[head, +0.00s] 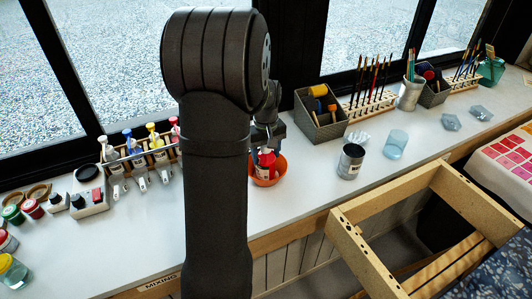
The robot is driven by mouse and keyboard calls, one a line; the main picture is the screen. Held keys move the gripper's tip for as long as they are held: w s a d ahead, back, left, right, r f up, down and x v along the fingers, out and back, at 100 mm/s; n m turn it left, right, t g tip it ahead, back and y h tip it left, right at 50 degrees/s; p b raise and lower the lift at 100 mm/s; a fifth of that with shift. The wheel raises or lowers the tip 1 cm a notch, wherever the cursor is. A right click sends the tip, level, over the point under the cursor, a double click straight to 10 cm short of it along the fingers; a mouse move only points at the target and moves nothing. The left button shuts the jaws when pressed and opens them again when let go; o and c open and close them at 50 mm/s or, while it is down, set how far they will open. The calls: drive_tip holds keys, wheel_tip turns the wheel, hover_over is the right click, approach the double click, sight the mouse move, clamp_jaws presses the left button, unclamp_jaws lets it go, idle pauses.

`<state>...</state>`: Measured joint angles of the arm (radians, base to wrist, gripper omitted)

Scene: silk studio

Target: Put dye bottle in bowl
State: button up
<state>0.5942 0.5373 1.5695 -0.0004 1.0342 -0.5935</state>
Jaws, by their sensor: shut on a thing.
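A small dye bottle (266,164) with a red body and pale label shows just right of my dark arm. An orange bowl (281,171) stands on the white counter around and behind it in the picture. My gripper (265,149) points down and is shut on the bottle's top. The bottle is upright and its lower part lies within the bowl's outline. I cannot tell whether it touches the bowl's bottom.
Several dye bottles (136,152) stand in a wooden rack at left. A metal can (350,161) and a clear blue cup (396,144) stand right of the bowl. A dark organizer box (320,127) is behind. A wooden frame (390,187) borders the counter's front right.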

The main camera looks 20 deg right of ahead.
drive_tip(key=shift+f, duration=0.1)
drive_tip(key=o, duration=1.5)
wheel_tip(320, 180, up, 12)
drive_tip(key=shift+r, duration=0.15)
drive_tip(key=shift+f, duration=4.3)
drive_tip(key=shift+f, duration=0.1)
